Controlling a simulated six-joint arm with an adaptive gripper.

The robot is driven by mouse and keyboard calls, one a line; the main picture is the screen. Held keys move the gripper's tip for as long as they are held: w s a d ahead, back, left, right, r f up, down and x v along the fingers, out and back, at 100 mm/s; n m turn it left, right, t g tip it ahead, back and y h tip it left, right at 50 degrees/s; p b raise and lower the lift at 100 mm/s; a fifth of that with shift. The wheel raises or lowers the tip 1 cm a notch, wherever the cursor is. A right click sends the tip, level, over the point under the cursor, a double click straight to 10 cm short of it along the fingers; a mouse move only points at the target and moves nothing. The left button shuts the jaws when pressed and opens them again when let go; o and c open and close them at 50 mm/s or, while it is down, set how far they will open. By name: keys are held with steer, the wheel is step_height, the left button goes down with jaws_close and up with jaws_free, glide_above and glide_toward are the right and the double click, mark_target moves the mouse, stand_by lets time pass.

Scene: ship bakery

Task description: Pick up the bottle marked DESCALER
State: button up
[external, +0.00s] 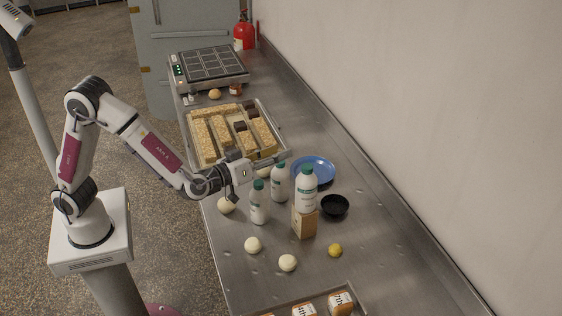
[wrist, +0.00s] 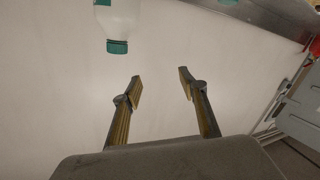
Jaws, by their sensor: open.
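Three white bottles with green caps stand upright in the external view: a front-left bottle (external: 259,205), a middle bottle (external: 279,184) and a right bottle (external: 306,192). The right one stands on a wooden block (external: 304,223); the other two stand on the steel counter. Their label print is too small to read, so I cannot tell which is DESCALER. My gripper (external: 284,157) is open, empty and level, pointing towards the wall behind the bottles. In the wrist view a bottle (wrist: 118,18) hangs inverted in the picture, beyond and left of the open fingers (wrist: 160,86).
A tray (external: 281,140) of baked slabs lies beside my gripper. A blue plate (external: 325,166) and black bowl (external: 335,206) are near the bottles. Dough balls (external: 253,245) and a lemon (external: 335,250) lie in front. The wall (external: 420,110) bounds the counter.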

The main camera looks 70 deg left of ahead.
step_height(320, 180, down, 7)
steer(key=s+g+y, duration=0.1)
steer(key=s+y, duration=0.2)
steer(key=n+g+y, duration=0.1)
steer(key=g+y, duration=0.1)
steer(key=y, duration=0.2)
glide_toward(256, 188)
steer(key=x, duration=0.4)
steer(key=shift+w+d+r, duration=0.1)
steer(key=shift+w+r, duration=0.15)
steer(key=shift+s+f+g, duration=0.25)
steer(key=shift+s+g, duration=0.05)
steer(key=shift+x, duration=1.35)
steer(key=shift+x, duration=2.55)
steer(key=shift+r, duration=0.1)
jaws_close()
